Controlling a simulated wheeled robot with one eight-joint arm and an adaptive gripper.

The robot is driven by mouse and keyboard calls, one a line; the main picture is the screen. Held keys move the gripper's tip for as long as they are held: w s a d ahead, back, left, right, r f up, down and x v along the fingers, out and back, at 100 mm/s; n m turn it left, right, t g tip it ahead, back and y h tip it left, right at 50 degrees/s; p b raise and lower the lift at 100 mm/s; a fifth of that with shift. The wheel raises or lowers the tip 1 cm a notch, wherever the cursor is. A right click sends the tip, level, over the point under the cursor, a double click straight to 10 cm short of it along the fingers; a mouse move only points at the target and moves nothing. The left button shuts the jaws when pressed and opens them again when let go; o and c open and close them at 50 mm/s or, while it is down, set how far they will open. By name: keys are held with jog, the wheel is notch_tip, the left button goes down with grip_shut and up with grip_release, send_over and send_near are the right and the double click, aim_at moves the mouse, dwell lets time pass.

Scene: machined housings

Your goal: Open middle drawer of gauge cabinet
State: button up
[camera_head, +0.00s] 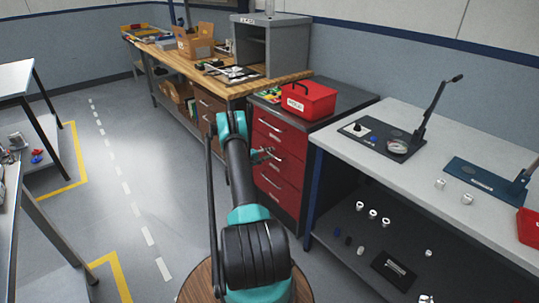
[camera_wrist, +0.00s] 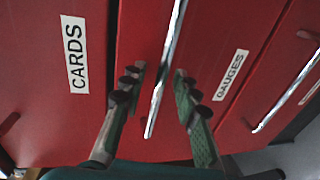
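The red gauge cabinet (camera_head: 293,170) stands between the two benches in the head view, with several red drawers that look shut. My gripper (camera_head: 262,155) is at its front, by the middle drawer, partly hidden by my arm. In the wrist view my gripper (camera_wrist: 159,78) is open. Its green-padded fingers lie on either side of a bright bar handle (camera_wrist: 162,72), with gaps left and right. That handle is on a red drawer front labelled GAUGES (camera_wrist: 230,75). A panel labelled CARDS (camera_wrist: 73,54) lies to its left, and another handle (camera_wrist: 290,88) to its right.
A red box (camera_head: 308,99) sits on the cabinet top. A wooden bench (camera_head: 225,88) stands beyond the cabinet, and a light workbench (camera_head: 430,165) with a shelf below is at right. Floor (camera_head: 150,150) left of the cabinet is clear.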

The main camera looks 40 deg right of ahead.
grip_shut()
dwell(0.4)
